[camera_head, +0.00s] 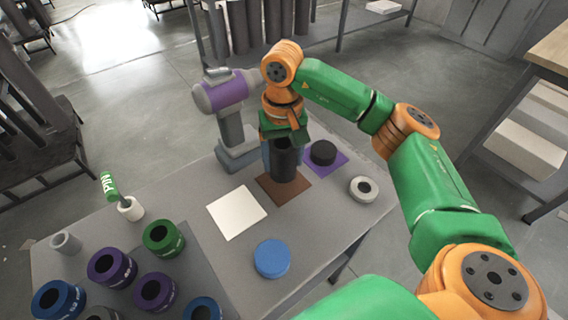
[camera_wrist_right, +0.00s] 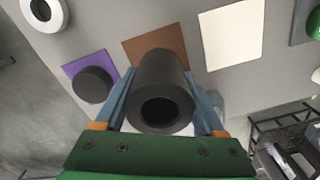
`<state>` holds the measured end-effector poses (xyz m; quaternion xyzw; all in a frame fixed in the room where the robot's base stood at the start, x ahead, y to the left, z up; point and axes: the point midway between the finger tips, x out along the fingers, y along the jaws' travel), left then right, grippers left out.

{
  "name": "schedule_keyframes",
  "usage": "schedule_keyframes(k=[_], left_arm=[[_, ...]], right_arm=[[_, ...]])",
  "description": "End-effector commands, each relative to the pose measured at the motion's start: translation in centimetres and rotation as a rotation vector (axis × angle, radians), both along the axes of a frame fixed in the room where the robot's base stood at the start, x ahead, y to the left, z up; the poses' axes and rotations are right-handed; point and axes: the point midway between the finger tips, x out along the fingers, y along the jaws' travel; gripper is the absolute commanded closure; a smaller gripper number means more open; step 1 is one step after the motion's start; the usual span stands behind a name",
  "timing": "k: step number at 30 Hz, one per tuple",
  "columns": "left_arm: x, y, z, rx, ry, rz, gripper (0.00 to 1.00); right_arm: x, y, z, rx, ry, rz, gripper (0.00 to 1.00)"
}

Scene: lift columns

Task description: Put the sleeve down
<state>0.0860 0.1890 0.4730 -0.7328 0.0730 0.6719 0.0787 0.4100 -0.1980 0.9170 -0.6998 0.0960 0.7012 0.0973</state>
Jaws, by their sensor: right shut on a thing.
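The sleeve, a dark hollow cylinder (camera_head: 285,164), is upright between the fingers of my right gripper (camera_head: 284,143). In the right wrist view the sleeve (camera_wrist_right: 162,80) shows its open bore, with a blue-grey finger of the gripper (camera_wrist_right: 160,100) on each side. The sleeve's far end overlaps the brown square (camera_head: 271,188), also seen in the right wrist view (camera_wrist_right: 142,48). I cannot tell whether it touches the square. My left gripper is not in view.
A purple square (camera_head: 341,158) bearing a black disc (camera_head: 323,152) lies right of the sleeve. A purple-and-grey machine (camera_head: 226,95) stands behind. A white square (camera_head: 237,212) is bare. A blue disc (camera_head: 272,258), white ring (camera_head: 363,189) and several coloured rings (camera_head: 163,238) are on the table.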

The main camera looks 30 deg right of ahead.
Motion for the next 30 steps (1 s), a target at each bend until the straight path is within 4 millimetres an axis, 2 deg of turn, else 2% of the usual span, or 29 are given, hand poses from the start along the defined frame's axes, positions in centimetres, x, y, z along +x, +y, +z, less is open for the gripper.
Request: schedule_keyframes(k=[6,17,18,20,21,29,30], left_arm=[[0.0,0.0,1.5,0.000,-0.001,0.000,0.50],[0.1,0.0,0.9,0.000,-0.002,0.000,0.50],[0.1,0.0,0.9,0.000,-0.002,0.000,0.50],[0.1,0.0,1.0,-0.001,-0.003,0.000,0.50],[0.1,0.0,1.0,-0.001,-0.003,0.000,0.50],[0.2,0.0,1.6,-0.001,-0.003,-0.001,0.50],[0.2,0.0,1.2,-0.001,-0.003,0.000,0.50]], right_arm=[[0.4,-0.4,-3.2,-0.002,0.002,0.000,0.95],[0.4,-0.3,-4.1,-0.002,-0.002,0.001,0.95],[0.4,-0.3,-4.1,-0.001,-0.001,0.001,0.23],[0.4,-0.3,-4.0,-0.001,-0.001,0.001,0.07],[0.4,-0.3,-4.0,-0.001,-0.001,0.001,0.00],[0.4,-0.3,-3.4,-0.001,0.000,0.000,0.00],[0.5,-0.3,-3.2,-0.001,-0.003,0.000,0.00]])
